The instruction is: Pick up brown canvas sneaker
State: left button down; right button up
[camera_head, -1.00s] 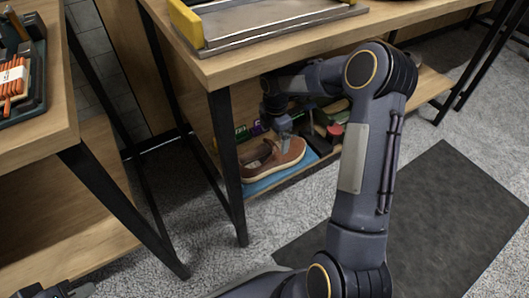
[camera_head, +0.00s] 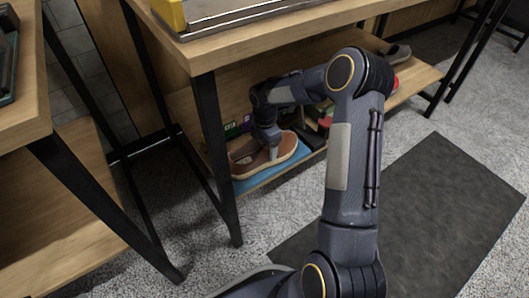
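The brown canvas sneaker (camera_head: 286,147) rests on a blue mat (camera_head: 262,178) on the lower shelf of the workbench. Its pale sole faces me and its toe points right. My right arm reaches under the tabletop, and my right gripper (camera_head: 272,154) points down at the sneaker, over its opening and near side. A grey finger overlaps the shoe there. The gap between the fingers is not clear, so I cannot tell whether they grip it. My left gripper is out of view.
The tabletop (camera_head: 215,52) lies above the shelf, with a tray (camera_head: 240,14) on it. A black table leg (camera_head: 215,150) stands left of the sneaker. Small boxes (camera_head: 232,130) lie behind it. A grey shoe (camera_head: 397,53) sits at the shelf's far right.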

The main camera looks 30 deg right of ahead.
jog(key=c, duration=0.9)
jog(key=shift+r, duration=0.1)
jog(key=shift+r, duration=0.1)
